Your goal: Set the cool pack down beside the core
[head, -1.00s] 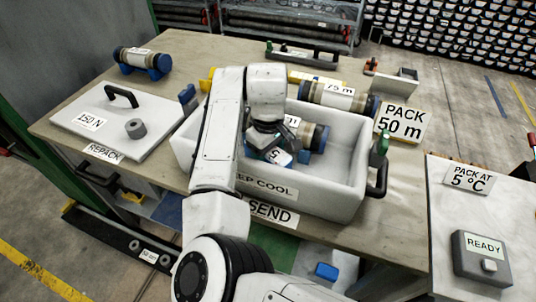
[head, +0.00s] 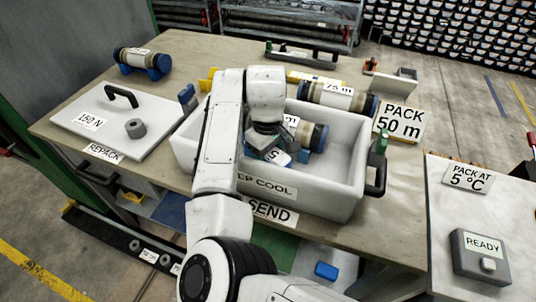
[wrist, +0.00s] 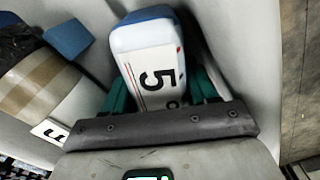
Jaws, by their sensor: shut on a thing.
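The cool pack, a small white and blue block marked 5 ° (wrist: 150,65), is held between the green fingers of my gripper (wrist: 160,88). In the head view the cool pack (head: 277,156) is partly hidden below my gripper (head: 268,146), inside the white box (head: 338,200) labelled for keeping cool. The core (head: 313,136), a cylinder with a blue end and white label, lies in the box just right of the pack. In the wrist view the core (wrist: 38,85) is at left, apart from the pack. Whether the pack touches the box floor cannot be told.
Another core (head: 338,95) marked 75 m lies at the box's back edge, and one (head: 143,60) sits on blue supports at the back left. A white lid (head: 110,125) with a black handle lies left. The box's right floor is clear.

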